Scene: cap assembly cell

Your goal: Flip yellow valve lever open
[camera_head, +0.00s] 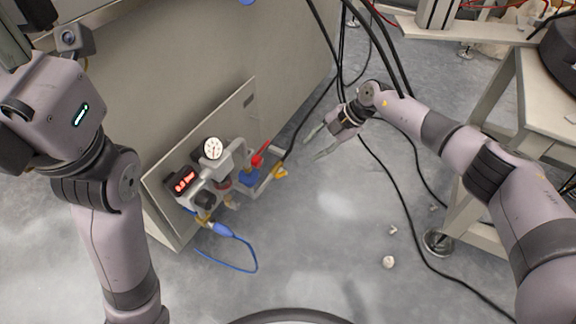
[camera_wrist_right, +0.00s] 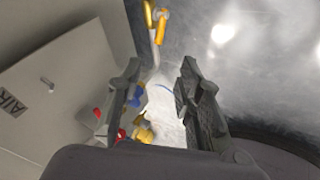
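The yellow valve lever (camera_head: 280,171) is small and sits at the right end of the pipe assembly (camera_head: 240,180) on the low panel. In the right wrist view yellow valve parts (camera_wrist_right: 155,20) show ahead of the fingers, near the top edge. My right gripper (camera_head: 313,148) is open and empty, to the upper right of the lever and apart from it. In the right wrist view its two fingers (camera_wrist_right: 160,72) are spread, with a pale surface between them. My left arm shows at the left, but its gripper is not in view.
A red lever (camera_head: 261,150), a gauge (camera_head: 213,148) and a red-lit display (camera_head: 184,181) are close by on the panel (camera_head: 163,163). Black cables (camera_head: 375,150) run near my right gripper. A blue hose (camera_head: 240,257) lies below. Floor right of the panel is mostly clear.

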